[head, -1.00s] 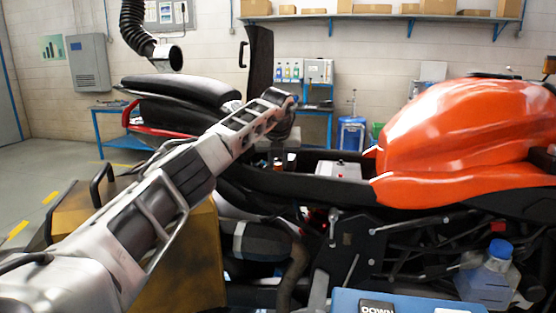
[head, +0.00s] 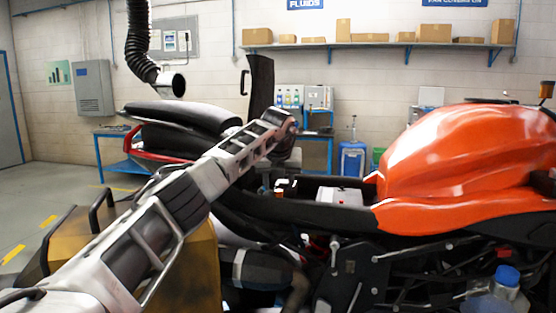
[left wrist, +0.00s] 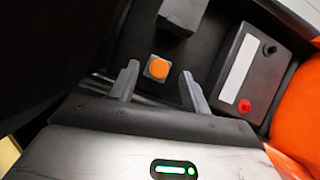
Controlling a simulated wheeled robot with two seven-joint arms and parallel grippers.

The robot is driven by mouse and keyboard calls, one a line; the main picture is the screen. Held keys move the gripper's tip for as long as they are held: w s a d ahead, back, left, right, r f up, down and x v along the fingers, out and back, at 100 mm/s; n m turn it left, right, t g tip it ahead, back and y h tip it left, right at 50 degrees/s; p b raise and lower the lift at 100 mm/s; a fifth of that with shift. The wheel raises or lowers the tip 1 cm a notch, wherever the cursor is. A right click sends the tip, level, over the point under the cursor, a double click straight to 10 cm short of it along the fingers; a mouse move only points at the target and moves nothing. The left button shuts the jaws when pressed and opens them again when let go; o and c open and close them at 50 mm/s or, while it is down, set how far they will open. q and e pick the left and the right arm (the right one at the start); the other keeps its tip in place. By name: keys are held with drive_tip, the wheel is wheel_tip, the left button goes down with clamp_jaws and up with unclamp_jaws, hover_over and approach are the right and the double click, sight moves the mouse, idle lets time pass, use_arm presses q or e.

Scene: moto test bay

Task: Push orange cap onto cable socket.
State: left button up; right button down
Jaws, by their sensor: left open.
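The orange cap (left wrist: 158,68) shows in the left wrist view as a small rounded orange top with a paler rim, inside the dark bay of the motorcycle. It lies just beyond my left gripper (left wrist: 160,86), roughly midway between the two grey fingertips. The fingers are apart and nothing is held. I cannot make out the cable socket, or tell whether the cap sits on anything. My right gripper is not in view.
A box with a red and a black knob (left wrist: 238,75) stands right of the gripper. A dark block (left wrist: 182,14) lies beyond the cap. The orange tank (head: 455,165) bounds the bay on the right, the black seat (head: 185,117) on the left.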

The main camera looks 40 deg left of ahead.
use_arm(q)
drive_tip(key=b+v, duration=0.1)
drive_tip(key=v, duration=1.3)
drive_tip(key=shift+b, duration=0.4)
drive_tip(key=shift+d+f, duration=0.1)
